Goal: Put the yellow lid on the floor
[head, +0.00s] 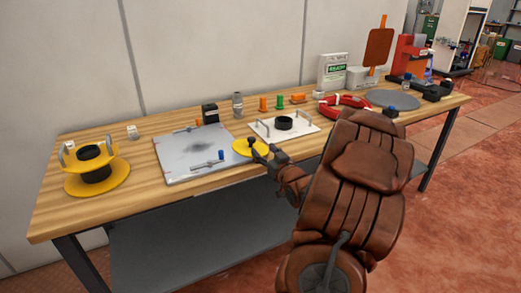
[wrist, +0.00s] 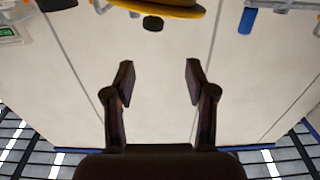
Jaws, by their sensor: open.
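The yellow lid (head: 241,148) is a flat round disc at the table's front edge, between the grey plate and the white tray. My gripper (head: 262,149) is at its right side and hides part of it. In the wrist view the lid (wrist: 172,10) shows at the top edge, cut off by the frame, with a dark knob (wrist: 153,23) beside its rim. There my gripper (wrist: 160,82) is open, with nothing between its fingers, and the lid lies apart from the fingertips. The head view does not show clearly whether it touches the lid.
The wooden table (head: 60,210) also holds a yellow spool-like part (head: 97,184), a grey plate (head: 180,163), a white tray (head: 262,128) with a black ring, and a red ring (head: 328,110). A grey shelf (head: 190,235) is below. Red floor (head: 455,210) is free at right.

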